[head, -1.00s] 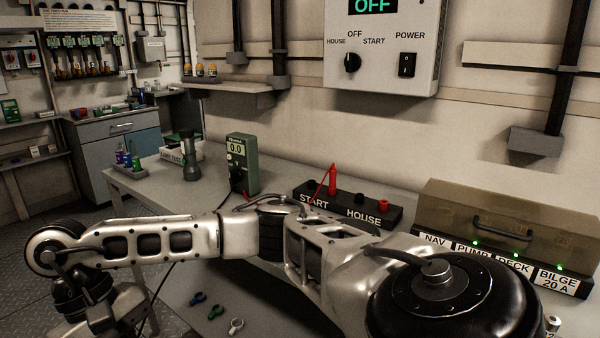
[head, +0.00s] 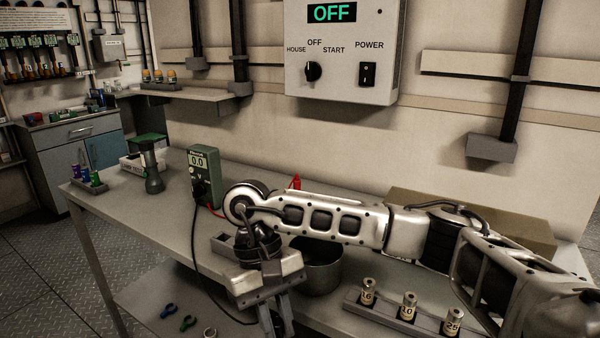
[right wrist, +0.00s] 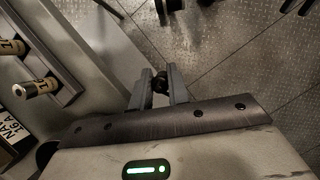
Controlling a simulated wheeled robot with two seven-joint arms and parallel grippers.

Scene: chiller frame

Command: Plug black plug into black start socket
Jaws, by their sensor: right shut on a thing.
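My right gripper (head: 276,318) hangs near the table's front edge in the head view, its fingertips partly cut off by the bottom of the picture. In the right wrist view its fingers (right wrist: 160,92) are closed on a small black thing, seemingly the black plug (right wrist: 160,82). A black cable (head: 198,270) runs from the green meter (head: 203,176) down toward this gripper. The black start socket is hidden behind my right arm. Only the tip of a red plug (head: 296,182) shows above the arm. My left gripper is not in view.
A rack of fuses (head: 405,313) stands at the front right, and a dark round pot (head: 321,270) sits behind my gripper. A flashlight (head: 152,170) stands at the left. A wall box with an OFF display (head: 331,13) hangs above. The left tabletop (head: 130,205) is mostly clear.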

